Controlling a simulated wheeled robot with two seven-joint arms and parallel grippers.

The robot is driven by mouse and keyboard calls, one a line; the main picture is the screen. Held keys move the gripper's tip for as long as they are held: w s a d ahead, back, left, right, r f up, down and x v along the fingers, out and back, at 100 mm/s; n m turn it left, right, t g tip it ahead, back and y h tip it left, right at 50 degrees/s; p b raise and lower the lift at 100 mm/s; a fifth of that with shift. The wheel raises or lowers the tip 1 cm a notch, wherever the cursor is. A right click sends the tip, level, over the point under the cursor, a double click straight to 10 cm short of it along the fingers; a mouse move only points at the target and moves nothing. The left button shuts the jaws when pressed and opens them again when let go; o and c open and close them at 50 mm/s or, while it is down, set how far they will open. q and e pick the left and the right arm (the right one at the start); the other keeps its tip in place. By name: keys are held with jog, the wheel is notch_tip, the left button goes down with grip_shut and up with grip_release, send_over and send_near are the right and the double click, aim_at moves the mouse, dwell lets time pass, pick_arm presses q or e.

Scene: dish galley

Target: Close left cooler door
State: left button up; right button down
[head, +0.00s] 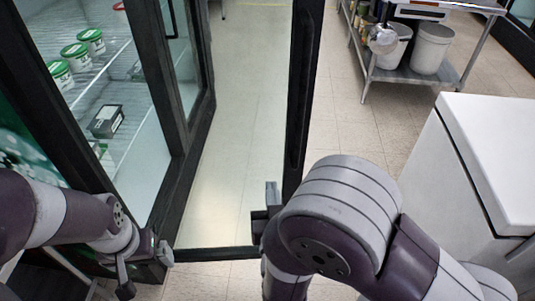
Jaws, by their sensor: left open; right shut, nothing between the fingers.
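A black-framed glass cooler door (301,80) stands open, swung out from the cooler (160,90). The floor shows through its glass. Its bottom rail (215,254) runs between my two grippers. My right gripper (266,208) is shut and empty, close to the lower part of the door's outer upright. My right forearm partly hides it, and I cannot tell whether it touches the door. My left gripper (146,270) is open and empty, low by the cooler's front frame near the inner end of the bottom rail.
Inside the cooler, wire shelves hold green-lidded tubs (75,50) and a dark box (106,121). A white chest (495,140) stands at the right. A metal rack (385,75) with white buckets (431,48) stands at the back right. Tiled floor between is clear.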

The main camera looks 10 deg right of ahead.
send_near(268, 137)
jog(key=shift+t, duration=0.3)
jog(key=w, duration=0.4)
jog(key=w+d, duration=0.1)
jog(key=w, duration=0.1)
jog(key=shift+w+f+p, duration=0.3)
jog(key=shift+w+f, duration=0.05)
jog(key=shift+w, duration=0.05)
jog(key=shift+w, duration=0.1)
